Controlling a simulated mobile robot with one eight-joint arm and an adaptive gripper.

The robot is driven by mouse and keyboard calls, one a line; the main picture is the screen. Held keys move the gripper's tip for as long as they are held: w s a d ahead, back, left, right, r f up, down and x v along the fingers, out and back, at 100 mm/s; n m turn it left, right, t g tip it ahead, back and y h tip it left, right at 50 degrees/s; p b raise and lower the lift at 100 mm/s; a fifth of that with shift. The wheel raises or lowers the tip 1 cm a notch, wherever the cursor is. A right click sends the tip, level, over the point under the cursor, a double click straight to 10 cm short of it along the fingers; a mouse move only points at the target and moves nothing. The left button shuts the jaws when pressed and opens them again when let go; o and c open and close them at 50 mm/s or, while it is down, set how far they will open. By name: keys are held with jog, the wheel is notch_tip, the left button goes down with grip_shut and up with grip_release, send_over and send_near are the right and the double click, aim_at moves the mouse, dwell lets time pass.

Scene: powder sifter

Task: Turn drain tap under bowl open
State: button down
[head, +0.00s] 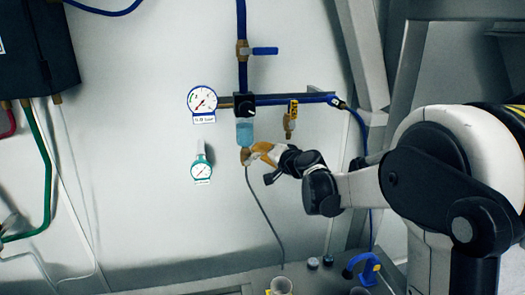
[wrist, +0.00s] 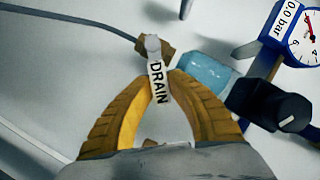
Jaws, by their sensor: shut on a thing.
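The drain tap has a white lever labelled DRAIN (wrist: 157,80) in the wrist view, on a brass body (wrist: 152,50) under the bowl. The clear blue bowl (head: 244,133) hangs below the black regulator knob (head: 244,106); the bowl (wrist: 206,72) also shows in the wrist view. My gripper (wrist: 160,88) has its yellow fingertips closed on either side of the lever, holding it. In the head view my gripper (head: 256,152) reaches in from the right and partly hides the tap.
A blue-handled valve (head: 262,51) sits on the pipe above. A round gauge (head: 202,99) is left of the regulator and a green gauge (head: 201,170) lower left. A grey hose (head: 264,212) runs down from the tap.

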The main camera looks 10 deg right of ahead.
jog(key=shift+a+r+n+h+p, duration=0.25)
jog(key=shift+r+n+h+p, duration=0.1)
jog(key=shift+n, duration=0.25)
jog(key=c, duration=1.3)
grip_release()
jog(key=shift+f, duration=0.1)
